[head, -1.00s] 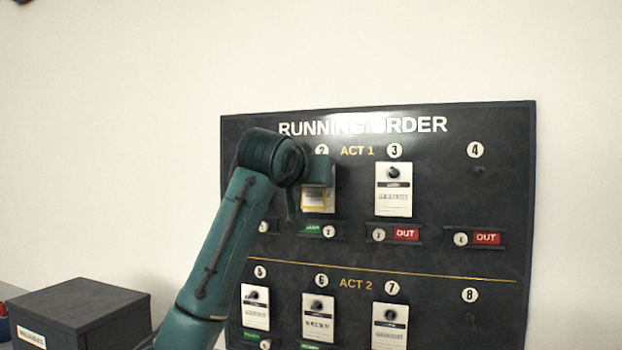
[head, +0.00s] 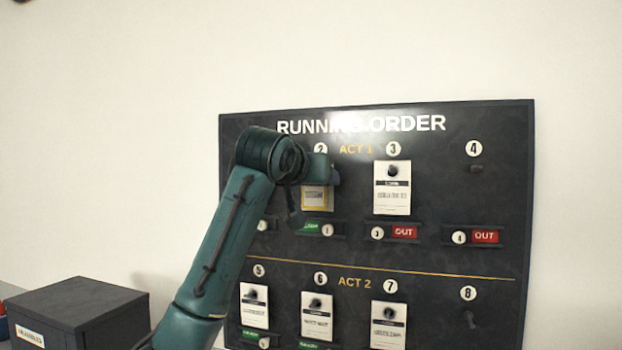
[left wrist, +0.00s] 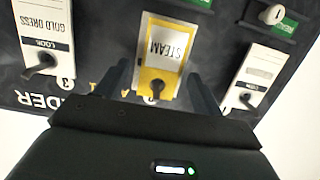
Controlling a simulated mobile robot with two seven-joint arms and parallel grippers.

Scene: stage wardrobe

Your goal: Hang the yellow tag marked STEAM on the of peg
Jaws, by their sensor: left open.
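The yellow-bordered white tag marked STEAM (left wrist: 168,48) hangs on a dark peg (left wrist: 155,88) of the black board, upside down in the left wrist view. In the head view the tag (head: 317,199) is below the number 2 disc in the ACT 1 row, its upper part hidden by my wrist. My left gripper (left wrist: 158,70) is open, with one finger on each side of the tag's peg end and gaps showing between. In the head view it (head: 324,177) is in front of that peg. My right gripper is in neither view.
White tags hang on neighbouring pegs, including the one at 3 (head: 392,198) and several in the ACT 2 row. The pegs at 4 (head: 476,169) and 8 (head: 468,316) are bare. A dark box (head: 80,310) stands at the lower left.

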